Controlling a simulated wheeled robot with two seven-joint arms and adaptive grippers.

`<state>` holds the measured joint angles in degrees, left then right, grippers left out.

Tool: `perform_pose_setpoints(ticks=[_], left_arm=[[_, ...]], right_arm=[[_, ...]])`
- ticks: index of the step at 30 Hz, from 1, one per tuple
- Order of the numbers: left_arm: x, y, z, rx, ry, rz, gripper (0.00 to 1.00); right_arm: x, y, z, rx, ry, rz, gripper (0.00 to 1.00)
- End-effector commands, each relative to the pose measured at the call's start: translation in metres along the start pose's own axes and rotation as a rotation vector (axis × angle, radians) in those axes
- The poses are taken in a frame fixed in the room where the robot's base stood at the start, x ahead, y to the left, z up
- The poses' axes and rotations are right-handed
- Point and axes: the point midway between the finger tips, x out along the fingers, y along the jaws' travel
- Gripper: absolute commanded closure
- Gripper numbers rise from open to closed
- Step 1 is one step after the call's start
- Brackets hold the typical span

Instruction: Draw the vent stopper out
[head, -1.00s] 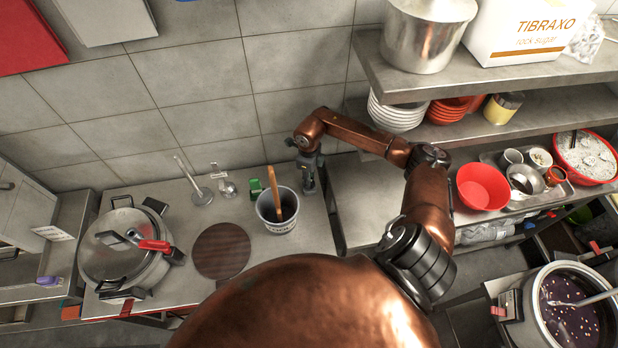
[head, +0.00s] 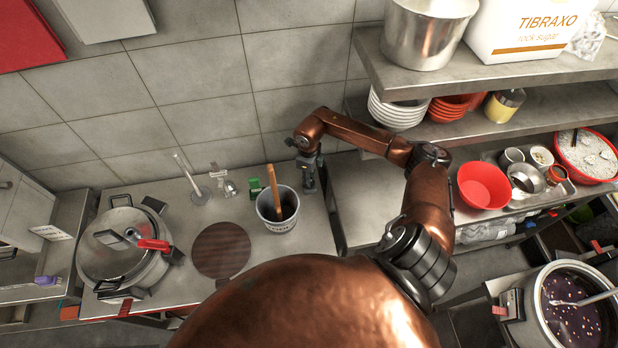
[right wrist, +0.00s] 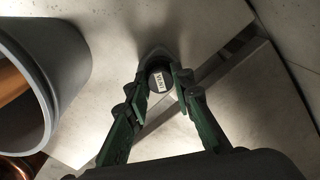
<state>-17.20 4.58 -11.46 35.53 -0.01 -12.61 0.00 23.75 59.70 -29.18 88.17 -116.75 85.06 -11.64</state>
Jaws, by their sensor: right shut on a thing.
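The vent stopper (right wrist: 158,82) is a dark round cap with a small white label, seen from above in the right wrist view. My right gripper (right wrist: 162,77) is shut on it, one green finger on each side. A grey rounded body (right wrist: 155,52) shows just behind the cap; I cannot tell whether the stopper is still seated. In the head view my right gripper (head: 309,182) points down at the counter's right end, beside the grey bucket (head: 278,222). The stopper is too small to make out there. My left gripper is not in view.
The bucket, with a wooden handle (head: 273,185) in it, stands close to the left of my right gripper. A dark round board (head: 221,249) and a lidded pot (head: 123,250) are farther left. A tiled wall (head: 200,90) is behind, shelves (head: 450,130) to the right.

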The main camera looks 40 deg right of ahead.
Motion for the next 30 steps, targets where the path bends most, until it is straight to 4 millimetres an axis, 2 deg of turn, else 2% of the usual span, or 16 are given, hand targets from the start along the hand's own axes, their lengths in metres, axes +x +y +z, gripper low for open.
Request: perform_pose_setpoints(ticks=[2,22,30], left_arm=[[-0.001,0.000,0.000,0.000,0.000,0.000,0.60],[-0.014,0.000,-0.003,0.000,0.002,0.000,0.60],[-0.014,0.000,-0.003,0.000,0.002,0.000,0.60]], right_arm=[[0.002,0.005,-0.002,-0.003,0.007,0.009,1.00],[-0.028,0.002,-0.001,-0.001,0.002,0.004,1.00],[-0.030,0.002,0.000,-0.001,0.002,0.004,1.00]])
